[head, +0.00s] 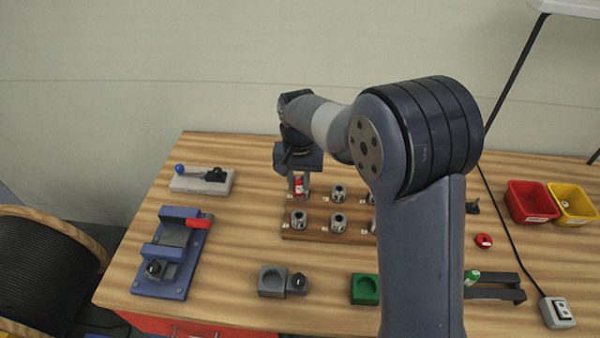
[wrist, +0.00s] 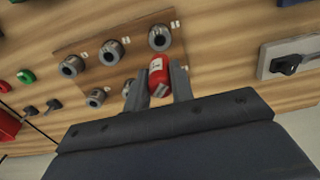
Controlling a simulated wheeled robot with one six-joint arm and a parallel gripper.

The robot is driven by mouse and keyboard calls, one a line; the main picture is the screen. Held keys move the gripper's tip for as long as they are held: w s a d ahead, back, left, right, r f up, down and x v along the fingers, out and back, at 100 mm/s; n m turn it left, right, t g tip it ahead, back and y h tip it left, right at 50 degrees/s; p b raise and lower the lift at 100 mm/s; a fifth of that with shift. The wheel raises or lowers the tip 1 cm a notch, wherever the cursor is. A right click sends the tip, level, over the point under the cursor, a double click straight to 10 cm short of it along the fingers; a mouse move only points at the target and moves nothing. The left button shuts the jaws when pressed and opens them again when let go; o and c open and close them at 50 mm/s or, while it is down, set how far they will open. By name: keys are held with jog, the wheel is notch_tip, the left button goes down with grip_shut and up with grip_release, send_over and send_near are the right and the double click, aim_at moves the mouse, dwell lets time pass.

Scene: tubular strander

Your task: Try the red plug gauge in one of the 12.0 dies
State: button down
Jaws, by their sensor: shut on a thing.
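My gripper (head: 298,184) is shut on the red plug gauge (head: 299,187), which hangs between the fingers at the back left of the wooden die board (head: 318,237). The gauge also shows in the wrist view (wrist: 158,75), with a pale label on its side. Grey ring-shaped dies stand on the board in two rows, among them a back middle die (head: 338,193), a front left die (head: 298,219) and a front middle die (head: 338,222). The back left spot is hidden behind the gauge. I cannot tell whether its tip touches a die. The tags are too small to read.
A blue fixture (head: 168,258) and a lever device (head: 203,180) stand left. A green gauge (head: 471,277), red ring (head: 483,240), and red bin (head: 530,201) and yellow bin (head: 573,204) are right.

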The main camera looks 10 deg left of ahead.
aim_at(299, 199)
jog(key=shift+f, duration=0.1)
jog(key=shift+f+b, duration=2.15)
jog(key=shift+f, duration=1.1)
jog(key=shift+f, duration=0.25)
dwell(0.8)
jog(key=shift+r, duration=0.35)
jog(key=shift+f, duration=0.5)
dwell(1.5)
jog(key=shift+r, duration=0.1)
dwell(0.8)
